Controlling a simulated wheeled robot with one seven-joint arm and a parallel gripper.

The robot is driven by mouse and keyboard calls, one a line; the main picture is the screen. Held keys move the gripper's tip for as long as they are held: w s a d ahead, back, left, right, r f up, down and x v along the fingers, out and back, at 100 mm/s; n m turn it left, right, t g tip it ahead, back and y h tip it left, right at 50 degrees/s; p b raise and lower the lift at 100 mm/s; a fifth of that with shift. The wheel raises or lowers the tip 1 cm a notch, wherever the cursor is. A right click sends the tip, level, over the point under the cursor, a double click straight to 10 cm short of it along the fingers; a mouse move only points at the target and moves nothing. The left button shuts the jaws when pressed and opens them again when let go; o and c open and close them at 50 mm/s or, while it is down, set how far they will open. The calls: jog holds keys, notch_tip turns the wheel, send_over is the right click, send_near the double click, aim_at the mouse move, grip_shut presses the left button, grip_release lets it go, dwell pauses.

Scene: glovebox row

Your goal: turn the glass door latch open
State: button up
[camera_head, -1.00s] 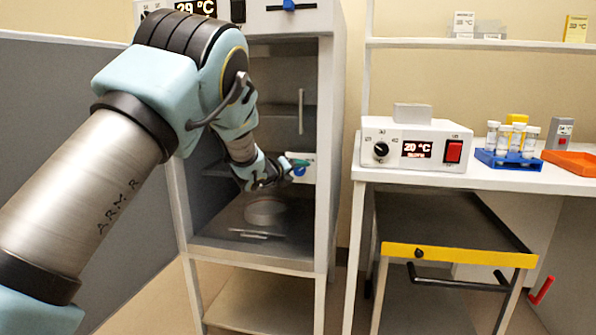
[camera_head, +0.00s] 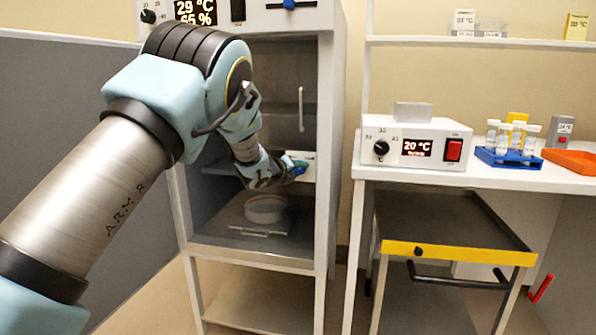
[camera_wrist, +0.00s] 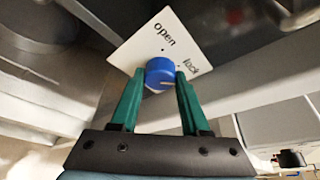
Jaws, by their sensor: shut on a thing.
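The latch is a blue round knob (camera_wrist: 160,74) on a white plate (camera_wrist: 185,38) marked "open" and "lock" in the wrist view. A pale pointer line on the knob faces toward the lower right, below the word "lock". My gripper (camera_wrist: 159,85) is shut on the knob, with one green finger on each side of it. In the head view the plate (camera_head: 308,166) shows at the right side of the cabinet front, and my gripper (camera_head: 296,168) reaches it from the left. My gripper partly hides the knob there.
The cabinet (camera_head: 325,130) shows a vertical handle (camera_head: 301,109) above the plate and a round dish (camera_head: 265,209) inside. To the right, a table holds a control box (camera_head: 415,143), a blue tube rack (camera_head: 508,158) and an orange tray (camera_head: 572,162). A yellow-edged cart (camera_head: 458,253) stands below.

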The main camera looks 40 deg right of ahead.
grip_shut()
jog(key=shift+w+f+b, duration=0.1)
jog(key=shift+b, duration=0.25)
jog(key=n+h+b, duration=0.1)
jog(key=n+b, duration=0.1)
jog(key=shift+a+f+b, duration=0.1)
jog(key=shift+f+b, duration=0.1)
jog(key=shift+b, duration=0.2)
jog(key=n+g+h+b, duration=0.1)
jog(key=n+h+b, duration=0.1)
jog(key=n+b, duration=0.3)
jog(key=shift+f+b, duration=0.1)
jog(key=shift+b, duration=0.2)
jog(key=n+t+h+b, duration=0.1)
jog(key=n+h+b, duration=0.1)
jog(key=n+b, duration=0.2)
jog(key=shift+b, duration=0.4)
jog(key=n+t+b, duration=0.1)
jog(key=n+b, duration=0.1)
jog(key=n, duration=0.1)
jog(key=n+h+b, duration=0.1)
jog(key=n+b, duration=0.1)
jog(key=shift+n+t, duration=0.4)
